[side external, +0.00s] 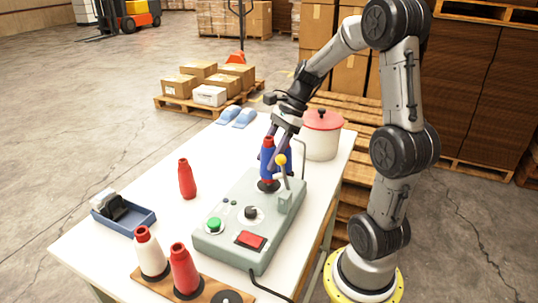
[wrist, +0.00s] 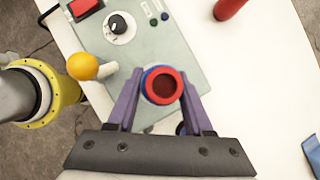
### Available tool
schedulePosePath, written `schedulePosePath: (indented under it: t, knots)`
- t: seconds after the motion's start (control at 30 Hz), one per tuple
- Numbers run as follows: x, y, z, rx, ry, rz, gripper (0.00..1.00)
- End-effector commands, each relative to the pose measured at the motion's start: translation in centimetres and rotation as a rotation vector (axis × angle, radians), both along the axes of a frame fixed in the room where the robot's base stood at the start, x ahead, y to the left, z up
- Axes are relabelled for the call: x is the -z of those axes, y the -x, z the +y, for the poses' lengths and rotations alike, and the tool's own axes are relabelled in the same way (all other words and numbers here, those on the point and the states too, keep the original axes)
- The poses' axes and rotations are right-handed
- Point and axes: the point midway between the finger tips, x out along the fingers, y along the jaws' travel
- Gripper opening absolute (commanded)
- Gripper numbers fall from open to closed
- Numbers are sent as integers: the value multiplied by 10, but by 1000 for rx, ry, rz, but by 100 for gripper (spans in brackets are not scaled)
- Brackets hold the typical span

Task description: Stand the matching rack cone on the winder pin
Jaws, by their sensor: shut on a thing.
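My gripper (wrist: 162,95) is shut on a blue cone with a red top (side external: 264,163). The cone looks upright in the side view. In the wrist view its red open top (wrist: 162,86) sits between the purple fingers. It is over the dark round base (side external: 268,186) on the grey-green winder (side external: 240,222). The pin is hidden, and I cannot tell whether the cone rests on the base. The wooden rack (side external: 150,284) at the front holds a white cone with a red top (side external: 151,254), a red cone (side external: 184,270) and a bare dark seat (side external: 226,297).
A lever with a yellow ball (side external: 281,160) stands close beside the held cone. A loose red cone (side external: 187,180) stands on the white table (side external: 165,212). A blue tray (side external: 131,222) is at left, and a red-lidded pot (side external: 321,137) is behind the winder.

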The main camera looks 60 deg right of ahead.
Motion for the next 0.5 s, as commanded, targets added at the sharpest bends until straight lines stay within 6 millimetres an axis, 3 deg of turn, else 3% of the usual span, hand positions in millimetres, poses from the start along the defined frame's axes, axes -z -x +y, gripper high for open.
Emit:
schedulePosePath:
  t: [0.5]
  knots:
    - [14,0,0,0,-1,1,0]
